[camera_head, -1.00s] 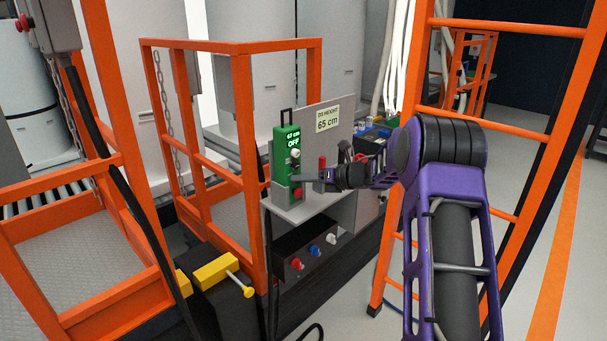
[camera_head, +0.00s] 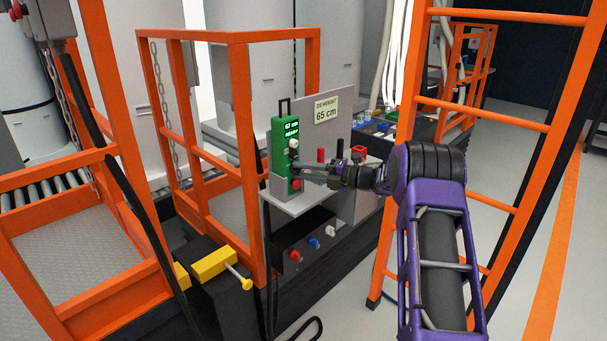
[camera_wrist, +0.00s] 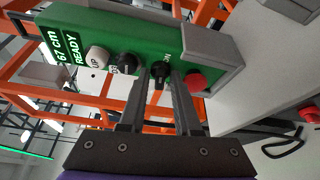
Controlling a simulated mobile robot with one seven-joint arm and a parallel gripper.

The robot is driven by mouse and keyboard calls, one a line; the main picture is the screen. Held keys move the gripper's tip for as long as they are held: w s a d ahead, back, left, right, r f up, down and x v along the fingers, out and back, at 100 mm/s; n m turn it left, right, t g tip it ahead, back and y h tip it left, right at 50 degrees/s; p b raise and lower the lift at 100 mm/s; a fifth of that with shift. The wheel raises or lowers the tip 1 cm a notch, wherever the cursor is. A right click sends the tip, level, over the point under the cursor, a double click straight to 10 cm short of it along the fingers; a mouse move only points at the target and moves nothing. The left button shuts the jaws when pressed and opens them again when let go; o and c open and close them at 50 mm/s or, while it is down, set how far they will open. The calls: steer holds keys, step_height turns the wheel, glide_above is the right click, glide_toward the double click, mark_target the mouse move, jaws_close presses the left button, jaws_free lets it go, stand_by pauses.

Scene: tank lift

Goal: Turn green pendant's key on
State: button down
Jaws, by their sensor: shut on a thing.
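The green pendant (camera_head: 284,150) stands upright in a grey holder on a small shelf. In the wrist view the pendant (camera_wrist: 150,35) lies sideways across the top, and its display (camera_wrist: 65,48) reads "67 cm READY". It carries a white UP button (camera_wrist: 97,57), a black button (camera_wrist: 127,63), a black key (camera_wrist: 160,72) by the label ON, and a red button (camera_wrist: 196,82). My gripper (camera_wrist: 165,82) has its two fingers at the key, one on each side, shut on it. In the head view my gripper (camera_head: 302,171) reaches the pendant's front from the right.
A sign (camera_head: 326,109) reading "65 cm" stands behind the shelf (camera_head: 302,202). Red, blue and white knobs (camera_head: 314,244) sit on a black box below. An orange ladder (camera_head: 395,215) stands to the right, and an orange railing (camera_head: 205,165) to the left.

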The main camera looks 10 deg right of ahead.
steer(key=shift+f+m+y+b, duration=0.1)
steer(key=shift+m+y+b, duration=0.25)
steer(key=shift+m, duration=0.45)
steer(key=c, duration=0.9)
jaws_free()
steer(key=shift+d, duration=0.1)
steer(key=v, duration=1.7)
steer(key=shift+s+f, duration=0.15)
